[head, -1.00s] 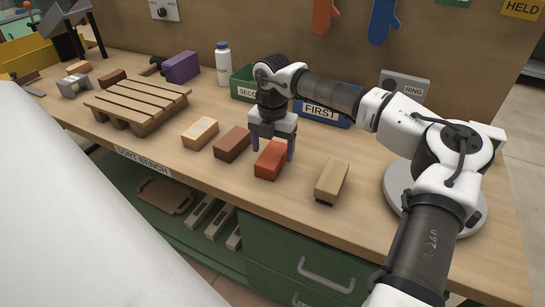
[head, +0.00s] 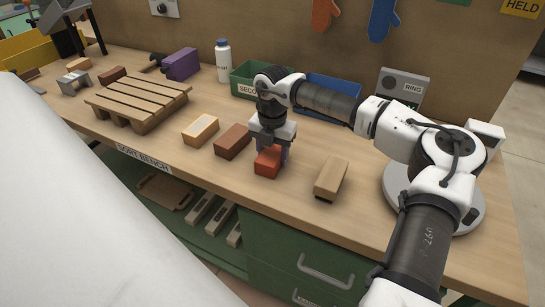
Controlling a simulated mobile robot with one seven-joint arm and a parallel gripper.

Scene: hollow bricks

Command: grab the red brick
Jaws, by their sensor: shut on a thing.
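The red brick (head: 267,162) lies on the wooden bench between a brown brick and a tan brick. My gripper (head: 271,154) points straight down over it, with its fingers on either side, and is shut on the red brick. The right finger shows beside the brick; the left one is mostly hidden. The brick's top is partly covered by the gripper. I cannot tell any gap between the brick and the bench.
A brown brick (head: 233,141) and a yellowish brick (head: 200,130) lie to the left, and a tan brick (head: 331,178) to the right. A wooden pallet (head: 140,97) is farther left. Green (head: 246,76) and blue (head: 335,91) bins stand behind.

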